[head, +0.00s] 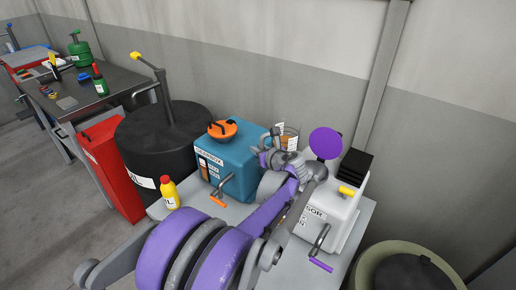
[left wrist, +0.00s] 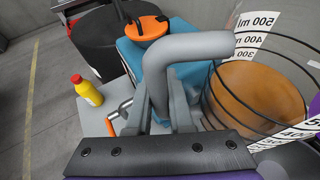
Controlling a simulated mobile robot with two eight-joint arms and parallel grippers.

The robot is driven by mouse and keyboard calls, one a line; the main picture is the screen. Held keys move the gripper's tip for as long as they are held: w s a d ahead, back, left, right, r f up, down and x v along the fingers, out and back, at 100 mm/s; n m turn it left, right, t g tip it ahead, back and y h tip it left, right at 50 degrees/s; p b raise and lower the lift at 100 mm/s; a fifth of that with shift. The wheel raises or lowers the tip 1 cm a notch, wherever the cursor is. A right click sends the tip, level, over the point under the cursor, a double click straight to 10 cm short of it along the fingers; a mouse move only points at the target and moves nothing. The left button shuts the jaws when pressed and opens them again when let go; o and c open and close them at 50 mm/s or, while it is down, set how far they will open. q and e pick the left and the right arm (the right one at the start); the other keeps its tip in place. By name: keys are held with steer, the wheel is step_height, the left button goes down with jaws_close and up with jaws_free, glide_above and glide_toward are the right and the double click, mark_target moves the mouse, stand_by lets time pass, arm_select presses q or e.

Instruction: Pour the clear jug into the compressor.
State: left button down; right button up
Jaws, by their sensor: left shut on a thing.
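The clear jug (head: 290,132) is behind my left gripper (head: 275,153) in the head view, partly hidden by it. In the left wrist view the jug (left wrist: 262,70) has a millilitre scale and brown-orange liquid inside. My left gripper (left wrist: 160,105) is shut on its grey bent handle (left wrist: 192,45). The jug is held above the bench, between the teal gearbox and the compressor. The compressor (head: 345,212) is a pale box, partly hidden by my arm, with a purple crank at its front. A purple disc (head: 325,143) stands raised at its upper left. Its filling opening is not visible.
The teal gearbox (head: 238,165) has an orange lid (head: 222,129). A yellow bottle (head: 169,192) stands at the bench's left. A black drum (head: 170,150) with a pump and a red cabinet (head: 108,165) are further left. An olive round bin (head: 375,250) is at lower right.

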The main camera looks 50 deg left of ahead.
mark_target(266, 133)
arm_select(q)
steer(key=shift+f+b, duration=0.3)
steer(key=shift+f, duration=0.5)
arm_select(e)
steer(key=shift+s+f, duration=0.2)
steer(key=shift+f, duration=0.3)
arm_select(q)
steer(key=shift+r, duration=0.35)
arm_select(e)
steer(key=shift+r, duration=0.1)
arm_select(q)
steer(key=shift+w+d+r+m+g+y+p, duration=0.2)
steer(key=shift+r+m+y, duration=0.3)
steer(key=shift+r+y, duration=0.4)
steer(key=shift+w+d+r+m+g+y+p, duration=0.15)
steer(key=shift+r+m+y, duration=0.4)
steer(key=shift+r, duration=0.55)
arm_select(e)
steer(key=shift+w+r, duration=0.2)
steer(key=shift+r, duration=0.2)
arm_select(q)
steer(key=shift+w+d+r+m+y, duration=0.2)
steer(key=shift+d+r+m+y, duration=0.15)
steer(key=shift+r+m+y, duration=0.3)
steer(key=shift+w+d+r+m+y, duration=0.2)
steer(key=shift+d+r+m+y, duration=0.2)
steer(key=shift+r+y, duration=0.4)
